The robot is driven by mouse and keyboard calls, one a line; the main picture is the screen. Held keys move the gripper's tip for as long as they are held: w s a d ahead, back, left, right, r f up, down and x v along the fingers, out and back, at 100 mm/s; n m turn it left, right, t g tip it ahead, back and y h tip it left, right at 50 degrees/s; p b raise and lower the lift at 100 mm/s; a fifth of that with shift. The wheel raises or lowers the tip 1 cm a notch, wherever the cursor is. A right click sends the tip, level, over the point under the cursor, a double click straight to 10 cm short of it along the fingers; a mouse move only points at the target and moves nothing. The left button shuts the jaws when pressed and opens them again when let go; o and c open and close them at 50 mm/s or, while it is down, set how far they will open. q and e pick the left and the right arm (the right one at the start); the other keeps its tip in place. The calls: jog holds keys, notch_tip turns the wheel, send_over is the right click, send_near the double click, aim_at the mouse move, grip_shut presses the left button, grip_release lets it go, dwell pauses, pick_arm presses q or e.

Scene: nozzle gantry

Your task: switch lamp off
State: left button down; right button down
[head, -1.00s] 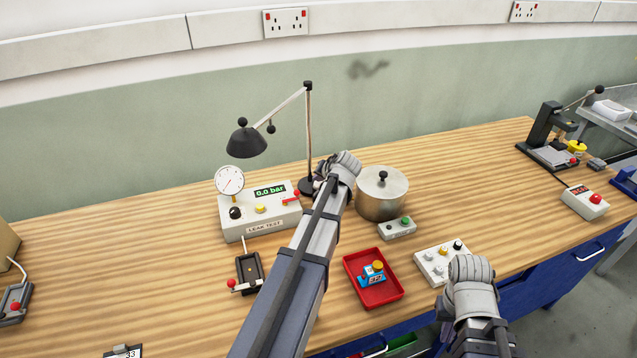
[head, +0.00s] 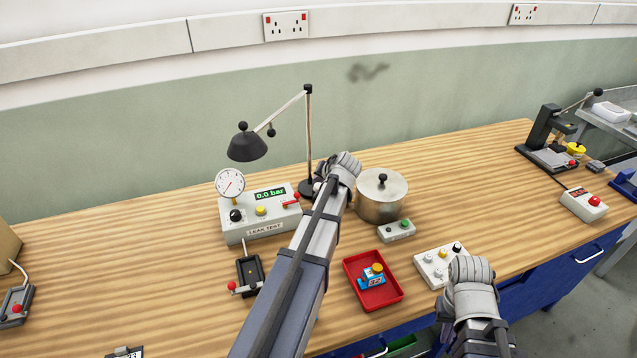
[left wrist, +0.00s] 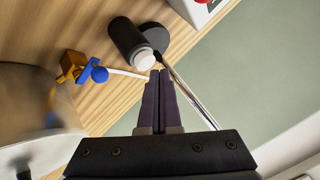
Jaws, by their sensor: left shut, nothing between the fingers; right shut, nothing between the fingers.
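The desk lamp stands at the back of the bench, with a black shade (head: 248,146), a thin pole (head: 309,130) and a dark round base (head: 307,189). I cannot tell whether it is lit. In the left wrist view a black cylinder with a white rounded end (left wrist: 146,60) lies by the dark disc base (left wrist: 155,38). My left gripper (head: 321,172) is beside the base in the head view. Its shut, empty fingers (left wrist: 158,73) are just below the white end; contact is unclear. My right gripper (head: 470,270) is low at the right, its fingertips hidden behind the wrist.
The leak test box (head: 258,215) with a gauge is left of my left arm. A metal pot (head: 382,200) is close on the right. A blue and brass part (left wrist: 82,70) shows near the pot. A red tray (head: 372,292) and white button box (head: 437,265) are nearer.

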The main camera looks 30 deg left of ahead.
pick_arm(q)
jog(key=shift+r, duration=0.1)
notch_tip(320, 180, up, 6)
jog(key=p, duration=0.6)
dwell(0.3)
